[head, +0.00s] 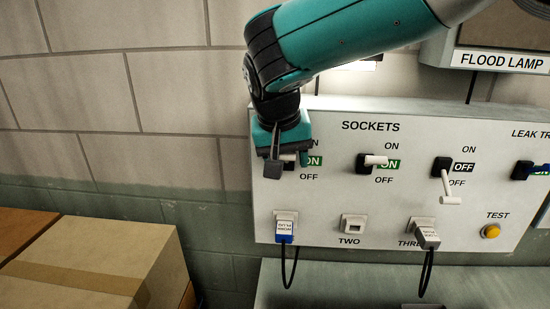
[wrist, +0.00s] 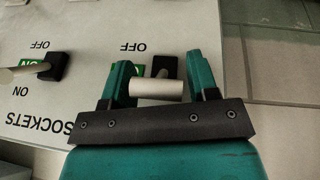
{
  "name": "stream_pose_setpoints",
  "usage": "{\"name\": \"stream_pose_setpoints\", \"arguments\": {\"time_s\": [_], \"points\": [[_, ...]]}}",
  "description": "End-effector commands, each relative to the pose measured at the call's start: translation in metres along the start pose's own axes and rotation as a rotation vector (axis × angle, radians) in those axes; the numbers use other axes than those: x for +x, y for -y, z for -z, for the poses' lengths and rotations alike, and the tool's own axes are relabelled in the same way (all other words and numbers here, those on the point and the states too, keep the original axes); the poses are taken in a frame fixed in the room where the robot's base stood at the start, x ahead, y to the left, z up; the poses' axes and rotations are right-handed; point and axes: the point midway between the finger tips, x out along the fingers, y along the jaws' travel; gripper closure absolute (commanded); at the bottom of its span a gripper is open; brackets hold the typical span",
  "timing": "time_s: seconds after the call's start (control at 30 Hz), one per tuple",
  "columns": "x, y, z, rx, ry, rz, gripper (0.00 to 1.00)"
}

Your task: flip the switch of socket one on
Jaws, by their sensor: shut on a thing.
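The switch of socket one is at the left end of the white sockets panel (head: 340,205), partly hidden behind my gripper (head: 282,158). Its pale handle (wrist: 156,88) lies crosswise between my two teal fingers (wrist: 165,85) in the wrist view, and my gripper is shut on it. Its black base (wrist: 165,66) shows behind the handle. A green ON window (head: 314,160) shows beside this switch. A blue plug (head: 284,228) with a cable sits in the socket below it.
Switch two (head: 364,163) shows a green ON window, its handle level. Switch three (head: 442,170) shows OFF, its handle hanging down. Socket two (head: 353,224) is empty; a grey plug (head: 428,237) is in socket three. A yellow test button (head: 491,231) is right. Cardboard boxes (head: 90,260) stand lower left.

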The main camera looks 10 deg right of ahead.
Motion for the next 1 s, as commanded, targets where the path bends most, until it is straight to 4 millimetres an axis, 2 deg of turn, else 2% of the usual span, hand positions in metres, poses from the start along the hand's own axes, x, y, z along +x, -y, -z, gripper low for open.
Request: {"name": "stream_pose_setpoints", "arguments": {"time_s": [0.33, 0.37, 0.43, 0.77, 0.87, 1.0], "points": [[-0.001, -0.004, 0.003, 0.014, -0.003, -0.003, 0.89], [-0.001, -0.004, 0.003, 0.014, -0.003, -0.003, 0.39], [-0.001, -0.004, 0.003, 0.012, -0.003, -0.002, 0.24], [-0.004, -0.001, 0.002, 0.005, -0.004, 0.001, 0.24], [-0.013, -0.001, 0.002, 0.006, -0.005, 0.002, 0.24], [-0.041, 0.000, 0.002, 0.006, -0.007, 0.005, 0.24]]}}
